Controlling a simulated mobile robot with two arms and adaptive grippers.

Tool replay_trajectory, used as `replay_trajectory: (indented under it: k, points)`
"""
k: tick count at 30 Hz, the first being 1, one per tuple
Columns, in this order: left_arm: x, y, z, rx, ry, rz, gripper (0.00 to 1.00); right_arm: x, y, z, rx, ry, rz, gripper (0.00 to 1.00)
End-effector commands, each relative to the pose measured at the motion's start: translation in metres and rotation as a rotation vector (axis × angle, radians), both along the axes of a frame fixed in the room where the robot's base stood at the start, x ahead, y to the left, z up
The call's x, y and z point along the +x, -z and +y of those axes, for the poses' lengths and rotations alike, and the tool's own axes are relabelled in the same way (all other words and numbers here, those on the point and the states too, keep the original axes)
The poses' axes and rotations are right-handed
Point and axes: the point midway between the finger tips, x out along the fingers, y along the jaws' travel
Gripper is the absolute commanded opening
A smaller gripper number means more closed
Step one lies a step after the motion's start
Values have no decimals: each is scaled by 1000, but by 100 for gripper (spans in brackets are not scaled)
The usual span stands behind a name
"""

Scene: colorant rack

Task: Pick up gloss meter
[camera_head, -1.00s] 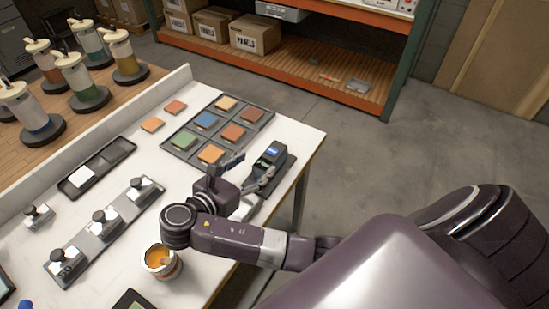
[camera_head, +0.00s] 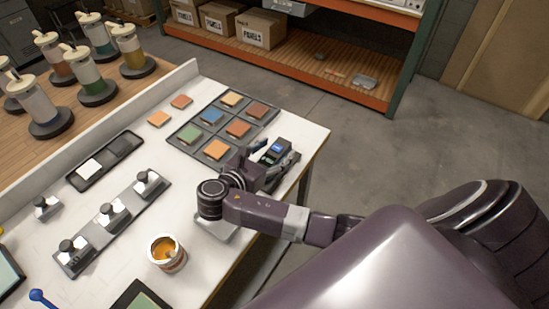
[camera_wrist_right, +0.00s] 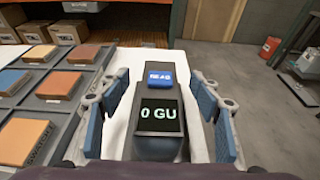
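In the right wrist view the gloss meter (camera_wrist_right: 158,136) shows a "0 GU" display and a blue panel. My right gripper (camera_head: 265,160) is at the meter. In the wrist view its open fingers (camera_wrist_right: 160,100) with blue pads stand on either side of the meter, with a visible gap on each side. The gripper and wrist hide part of the meter in the head view. My left gripper is not in view.
A dark tray (camera_head: 183,143) of coloured tiles lies just left of the meter. An open can of orange paint (camera_head: 167,253) stands nearer me. A grey strip (camera_head: 123,233) with dark-knobbed pieces lies to the left. The table's right edge is close to the meter.

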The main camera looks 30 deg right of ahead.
Motion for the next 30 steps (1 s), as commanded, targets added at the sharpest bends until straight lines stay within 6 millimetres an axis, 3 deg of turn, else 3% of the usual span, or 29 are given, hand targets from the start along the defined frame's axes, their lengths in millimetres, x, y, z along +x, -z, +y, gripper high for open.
replay_trajectory:
  k: [2,15,24,30]
  points:
    - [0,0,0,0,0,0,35,0,0,0,0,0,0,47]
    - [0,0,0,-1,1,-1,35,1,-2,0,-1,0,-4,0]
    - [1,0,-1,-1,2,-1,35,1,-4,0,-1,-1,-5,0]
    - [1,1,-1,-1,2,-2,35,1,-23,0,-1,0,-9,0]
